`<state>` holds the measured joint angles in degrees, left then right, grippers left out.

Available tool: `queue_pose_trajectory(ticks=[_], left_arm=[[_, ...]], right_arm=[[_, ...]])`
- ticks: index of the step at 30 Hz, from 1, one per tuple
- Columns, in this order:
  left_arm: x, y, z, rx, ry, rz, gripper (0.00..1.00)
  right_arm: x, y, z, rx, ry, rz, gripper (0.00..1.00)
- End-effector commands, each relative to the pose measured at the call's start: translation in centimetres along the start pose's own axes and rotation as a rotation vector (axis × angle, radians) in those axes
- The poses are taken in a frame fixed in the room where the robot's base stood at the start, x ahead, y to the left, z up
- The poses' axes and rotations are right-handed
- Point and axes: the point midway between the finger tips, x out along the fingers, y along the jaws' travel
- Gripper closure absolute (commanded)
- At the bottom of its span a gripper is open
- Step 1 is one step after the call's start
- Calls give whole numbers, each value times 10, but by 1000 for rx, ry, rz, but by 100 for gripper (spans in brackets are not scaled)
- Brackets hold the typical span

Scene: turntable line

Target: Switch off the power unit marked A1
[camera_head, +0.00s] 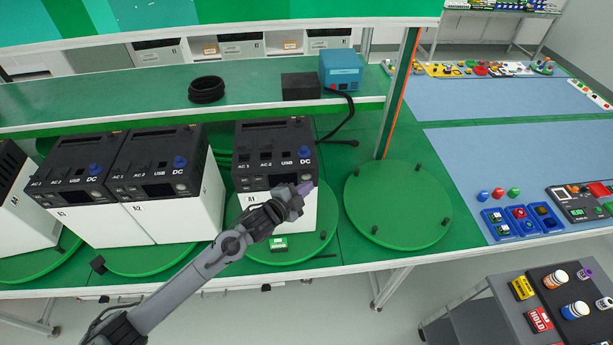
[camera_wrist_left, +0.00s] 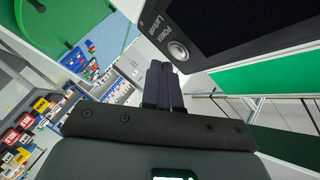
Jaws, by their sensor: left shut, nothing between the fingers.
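The power unit marked A1 (camera_head: 275,140) is a white box with a black top and a blue DC knob, standing on a green turntable (camera_head: 268,254). My left gripper (camera_head: 304,189) is shut and empty, at the right part of the unit's front, just below its black panel. In the left wrist view, the shut fingers (camera_wrist_left: 163,68) point toward the unit's panel. A round silver button (camera_wrist_left: 178,50) marked POWER sits beside the fingertips, next to a dark screen (camera_wrist_left: 240,25). I cannot tell whether the fingers touch the unit. My right gripper is not in view.
Similar units A2 (camera_head: 160,158) and A3 (camera_head: 72,170) stand to the left. An empty green turntable (camera_head: 398,204) with short pegs lies to the right. A black ring (camera_head: 206,90) and a blue box (camera_head: 341,69) sit on the shelf behind. A cable runs down behind A1.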

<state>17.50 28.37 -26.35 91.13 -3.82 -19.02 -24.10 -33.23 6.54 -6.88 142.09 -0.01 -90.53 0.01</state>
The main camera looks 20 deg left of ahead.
Motion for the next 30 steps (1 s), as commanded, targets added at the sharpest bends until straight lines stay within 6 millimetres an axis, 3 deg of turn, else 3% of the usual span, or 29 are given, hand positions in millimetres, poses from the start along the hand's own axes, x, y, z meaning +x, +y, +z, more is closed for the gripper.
queue_pose_trajectory(ticks=[13, 30], left_arm=[[-4, 2, -4, 0, 1, 1, 100], [-35, 25, -26, 0, 1, 1, 100]], right_arm=[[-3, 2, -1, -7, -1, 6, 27], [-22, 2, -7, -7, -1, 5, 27]])
